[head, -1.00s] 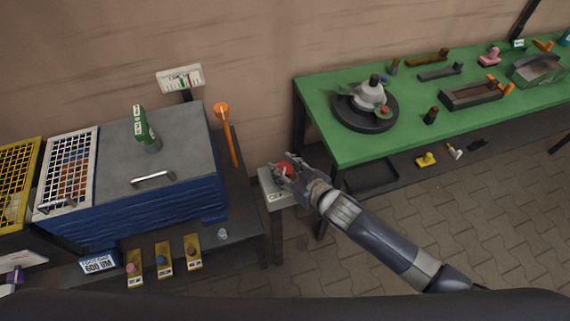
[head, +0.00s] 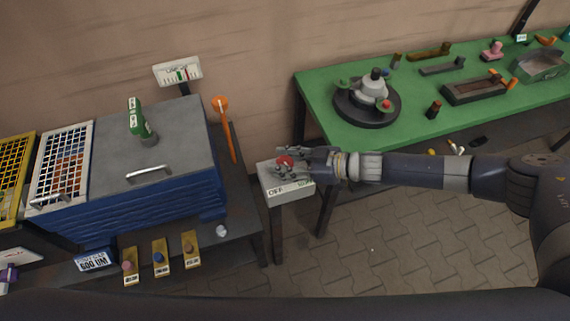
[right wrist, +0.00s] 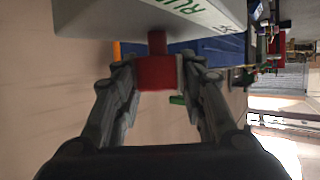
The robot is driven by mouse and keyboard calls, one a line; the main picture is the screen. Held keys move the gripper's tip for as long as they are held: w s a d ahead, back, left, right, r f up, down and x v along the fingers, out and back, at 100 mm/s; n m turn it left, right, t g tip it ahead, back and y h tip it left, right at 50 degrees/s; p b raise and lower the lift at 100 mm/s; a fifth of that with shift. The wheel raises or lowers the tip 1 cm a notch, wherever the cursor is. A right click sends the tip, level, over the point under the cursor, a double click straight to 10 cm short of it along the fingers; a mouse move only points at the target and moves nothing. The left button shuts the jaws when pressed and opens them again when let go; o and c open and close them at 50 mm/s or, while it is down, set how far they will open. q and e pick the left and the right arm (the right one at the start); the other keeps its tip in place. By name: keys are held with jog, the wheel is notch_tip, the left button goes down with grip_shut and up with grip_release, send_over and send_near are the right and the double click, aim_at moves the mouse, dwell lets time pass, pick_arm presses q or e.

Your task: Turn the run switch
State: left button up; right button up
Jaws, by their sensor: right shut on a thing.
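The run switch is a light grey box (head: 290,188) on a post between the two tables, with lettering on its front edge. Its red knob (head: 284,160) stands on top. My right gripper (head: 283,163) reaches in from the right and is shut on this knob. In the right wrist view the red knob (right wrist: 157,73) sits between the two fingers (right wrist: 158,80), joined by a short red stem to the box (right wrist: 140,18), which has green lettering. The fingers partly cover the knob in the head view, so its exact angle is hard to tell. My left gripper is not in view.
To the left, a blue cabinet (head: 150,200) with a grey lid carries a green-handled part (head: 139,118) and a gauge (head: 178,72) stands behind it. An orange lever (head: 226,130) rises beside it. The green table (head: 320,100) with several parts is at right. Paved floor (head: 380,250) is clear.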

jog(key=n+g+b, duration=0.2)
jog(key=g+b, duration=0.1)
jog(key=n+g+b, duration=0.2)
jog(key=n+b, duration=0.1)
jog(key=shift+w+f+g+y, duration=0.15)
jog(key=shift+f+g+y, duration=0.05)
jog(key=shift+g+y, duration=0.2)
jog(key=shift+r+n+g+b, duration=0.25)
jog(key=shift+n+g+b, duration=0.7)
jog(key=shift+b, duration=0.2)
jog(key=o, duration=1.1)
jog(key=shift+a, duration=0.1)
jog(key=v, duration=1.2)
jog(key=shift+r, duration=0.15)
